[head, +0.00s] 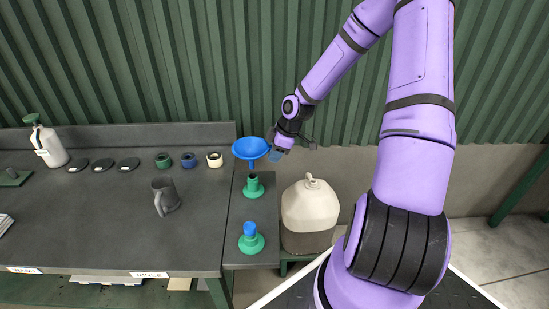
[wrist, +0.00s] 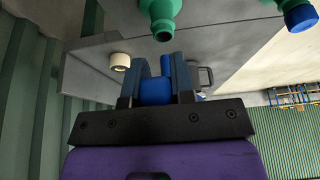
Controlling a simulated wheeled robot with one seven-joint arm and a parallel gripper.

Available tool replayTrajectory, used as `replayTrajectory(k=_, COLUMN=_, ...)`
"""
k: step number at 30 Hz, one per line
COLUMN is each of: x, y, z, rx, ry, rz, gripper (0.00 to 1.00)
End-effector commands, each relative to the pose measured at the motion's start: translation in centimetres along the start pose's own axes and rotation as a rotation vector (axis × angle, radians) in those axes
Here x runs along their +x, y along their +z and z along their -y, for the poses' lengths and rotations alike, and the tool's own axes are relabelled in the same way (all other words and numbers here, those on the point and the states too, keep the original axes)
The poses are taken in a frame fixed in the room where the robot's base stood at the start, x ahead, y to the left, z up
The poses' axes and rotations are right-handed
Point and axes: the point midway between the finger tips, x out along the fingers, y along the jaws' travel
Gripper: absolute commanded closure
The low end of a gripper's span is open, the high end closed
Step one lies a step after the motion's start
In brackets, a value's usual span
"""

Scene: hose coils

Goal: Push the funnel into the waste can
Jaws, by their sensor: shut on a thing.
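The blue funnel (head: 249,147) is held upright, wide mouth up, above the right end of the counter. My gripper (head: 274,156) is at its right side, shut on a blue part of it. In the wrist view, a blue block-like part of the funnel (wrist: 155,91) sits between the fingers of my gripper (wrist: 158,75), with a narrow blue piece behind it. The rest of the funnel is hidden there. The waste can appears to be the pale jug (head: 310,207) with a brownish lower part. It stands upright right of the counter, its small neck on top, apart from the funnel.
A grey mug (head: 165,196), green, blue and cream rings (head: 188,160) and a white bottle (head: 48,146) are further left. A corrugated wall (head: 200,60) closes the back.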

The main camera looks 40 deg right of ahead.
Motion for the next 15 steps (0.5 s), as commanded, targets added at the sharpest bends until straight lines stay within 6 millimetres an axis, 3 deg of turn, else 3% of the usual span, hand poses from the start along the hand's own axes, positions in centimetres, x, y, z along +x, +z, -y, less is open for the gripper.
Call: replayTrajectory(k=15, x=-3.6, y=-1.4, z=0.0, rx=0.001, ry=0.001, rz=0.000, gripper=1.00)
